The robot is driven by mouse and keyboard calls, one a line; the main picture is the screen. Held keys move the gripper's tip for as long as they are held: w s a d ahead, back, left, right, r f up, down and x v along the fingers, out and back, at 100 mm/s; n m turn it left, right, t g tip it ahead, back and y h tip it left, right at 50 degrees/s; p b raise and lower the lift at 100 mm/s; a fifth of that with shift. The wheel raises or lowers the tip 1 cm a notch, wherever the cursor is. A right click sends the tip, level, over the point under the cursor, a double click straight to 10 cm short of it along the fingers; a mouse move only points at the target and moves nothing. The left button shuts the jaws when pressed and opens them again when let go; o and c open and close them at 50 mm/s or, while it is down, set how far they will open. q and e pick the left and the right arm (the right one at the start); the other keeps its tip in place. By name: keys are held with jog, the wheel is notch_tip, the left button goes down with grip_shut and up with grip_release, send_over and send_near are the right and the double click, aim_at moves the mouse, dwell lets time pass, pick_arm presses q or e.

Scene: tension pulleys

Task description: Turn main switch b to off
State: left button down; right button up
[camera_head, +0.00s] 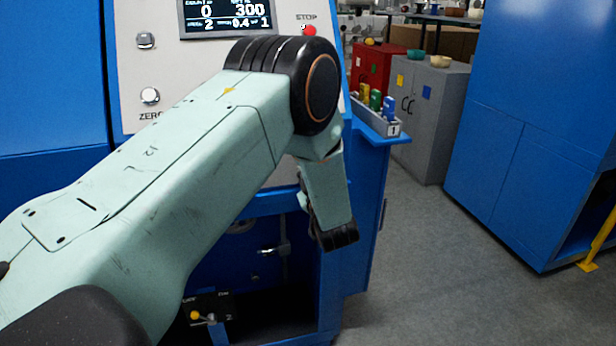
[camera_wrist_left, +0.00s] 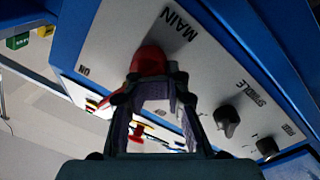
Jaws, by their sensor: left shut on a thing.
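The red main switch (camera_wrist_left: 150,59) is in the left wrist view, on a pale panel beside the word MAIN. The word ON stands to its left in that view. My left gripper (camera_wrist_left: 152,83) is shut on this red knob, with its fingertips at either side of it. Part of the knob is hidden between the fingers, so its exact setting is hard to read. In the head view my left arm reaches in from the left across the machine, and its gripper and the switch cannot be made out there. My right gripper is not in view.
A black spindle knob (camera_wrist_left: 227,119) sits on the same panel, to the right of the switch. In the head view a red STOP button (camera_head: 310,30) is beside the display (camera_head: 225,17). A grey cabinet (camera_head: 428,115) stands behind. Grey floor at right is clear.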

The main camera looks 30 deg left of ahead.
pick_arm(q)
jog(key=n+b, duration=0.1)
jog(key=n, duration=0.1)
jog(key=w+n+b, duration=0.1)
jog(key=n, duration=0.1)
jog(key=r+n+b, duration=0.1)
jog(key=n+b, duration=0.1)
jog(key=shift+w+d+n+t, duration=0.15)
jog(key=shift+d+n+t, duration=0.15)
jog(key=shift+t, duration=0.1)
jog(key=n+b, duration=0.2)
jog(key=n, duration=0.2)
jog(key=shift+y+b, duration=0.4)
jog(key=shift+r+n+b, duration=0.1)
jog(key=shift+n+b, duration=0.6)
jog(key=shift+n, duration=0.4)
jog(key=shift+g, duration=0.4)
jog(key=c, duration=1.3)
grip_release()
jog(key=shift+a, duration=0.1)
jog(key=shift+c, duration=0.2)
jog(key=o, duration=0.5)
jog(key=shift+o, duration=0.2)
jog(key=shift+f, duration=0.25)
